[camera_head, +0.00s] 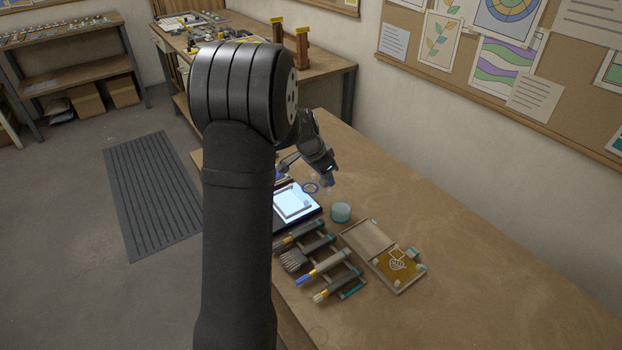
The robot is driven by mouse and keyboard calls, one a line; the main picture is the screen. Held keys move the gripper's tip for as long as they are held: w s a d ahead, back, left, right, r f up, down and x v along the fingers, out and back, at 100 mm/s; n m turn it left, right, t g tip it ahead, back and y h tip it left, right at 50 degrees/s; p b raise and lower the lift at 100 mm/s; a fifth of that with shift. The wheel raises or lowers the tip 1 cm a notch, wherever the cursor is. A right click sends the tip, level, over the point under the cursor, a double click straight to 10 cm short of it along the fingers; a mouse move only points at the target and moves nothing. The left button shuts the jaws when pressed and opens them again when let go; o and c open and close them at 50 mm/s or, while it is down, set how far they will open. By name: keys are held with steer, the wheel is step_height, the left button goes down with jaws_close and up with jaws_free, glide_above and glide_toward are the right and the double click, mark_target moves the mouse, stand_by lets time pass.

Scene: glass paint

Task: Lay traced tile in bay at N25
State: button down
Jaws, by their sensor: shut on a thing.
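My gripper (328,182) is low over the far part of the bench, just beyond the light pad and the teal cup. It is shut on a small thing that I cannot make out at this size. The lit pad (312,212) has a pale square frame (293,202) on its bright face. A shallow wooden tray (356,250) lies at the right with two sections. Its left section looks bare. Its right section shows an amber piece (404,263) with white line marks. I cannot read any bay label or tell the traced tile for sure.
A teal cup (341,212) stands between the pad and the tray. A rack with brushes (318,268) lies in front of the pad. The bench's right side (490,290) is clear. My arm hides the bench's left part.

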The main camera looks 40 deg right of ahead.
steer(key=s+d+f, duration=0.1)
steer(key=s+d, duration=0.1)
steer(key=s, duration=0.3)
steer(key=s+d+f, duration=0.1)
steer(key=s+d, duration=0.2)
steer(key=s, duration=0.2)
steer(key=s+d+f, duration=0.2)
steer(key=s+d, duration=0.1)
steer(key=s, duration=0.3)
steer(key=shift+s+d+f, duration=0.15)
steer(key=shift+s+f, duration=0.2)
steer(key=shift+f, duration=2.15)
steer(key=shift+f, duration=0.6)
steer(key=c, duration=1.1)
jaws_free()
steer(key=shift+c, duration=0.2)
steer(key=v, duration=1.7)
steer(key=shift+r, duration=0.15)
